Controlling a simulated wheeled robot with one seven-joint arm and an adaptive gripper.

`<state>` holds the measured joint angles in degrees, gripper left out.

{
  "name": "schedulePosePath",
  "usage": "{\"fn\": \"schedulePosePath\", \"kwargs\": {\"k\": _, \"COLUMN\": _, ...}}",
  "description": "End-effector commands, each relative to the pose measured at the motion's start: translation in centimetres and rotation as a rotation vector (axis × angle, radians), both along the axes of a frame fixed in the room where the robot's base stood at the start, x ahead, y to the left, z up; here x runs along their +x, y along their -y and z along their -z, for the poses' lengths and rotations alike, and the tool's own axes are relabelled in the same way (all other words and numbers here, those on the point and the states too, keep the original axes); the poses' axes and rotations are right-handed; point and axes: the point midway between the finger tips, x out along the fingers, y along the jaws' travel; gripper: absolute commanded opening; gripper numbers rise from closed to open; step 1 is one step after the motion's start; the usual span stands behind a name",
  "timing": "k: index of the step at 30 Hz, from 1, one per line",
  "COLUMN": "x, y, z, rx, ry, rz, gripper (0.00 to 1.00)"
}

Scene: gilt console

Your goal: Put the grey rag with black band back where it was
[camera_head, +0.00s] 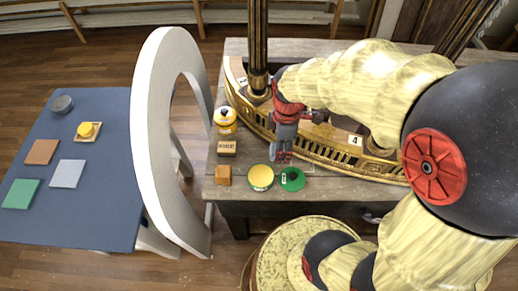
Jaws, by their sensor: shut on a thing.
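My gripper (283,156) points down over the near left part of the wooden console top, just behind a green round tin. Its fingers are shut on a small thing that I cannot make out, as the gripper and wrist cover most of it. No grey rag with a black band shows clearly. A flat light-grey square (68,173) lies on the blue table at the left, but I see no black band on it.
The green tin (292,180), a yellow round tin (261,178), an orange-brown block (223,175), a labelled box (227,148) and a yellow-white jar (225,120) stand close by. A gilt railing (330,157) curves behind. A white arch (150,130) separates the blue table (105,215).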

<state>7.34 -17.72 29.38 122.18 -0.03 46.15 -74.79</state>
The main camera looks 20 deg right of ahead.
Motion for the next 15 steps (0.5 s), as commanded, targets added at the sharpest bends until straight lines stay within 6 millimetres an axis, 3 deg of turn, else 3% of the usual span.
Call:
{"fn": "schedulePosePath", "kwargs": {"k": 7, "x": 5.2, "y": -2.3, "z": 2.9, "rx": 0.001, "ry": -0.004, "rz": -0.004, "gripper": 0.18}}
{"fn": "schedulePosePath", "kwargs": {"k": 15, "x": 8.3, "y": -3.6, "z": 6.9, "rx": 0.000, "ry": -0.003, "rz": -0.002, "gripper": 0.18}}
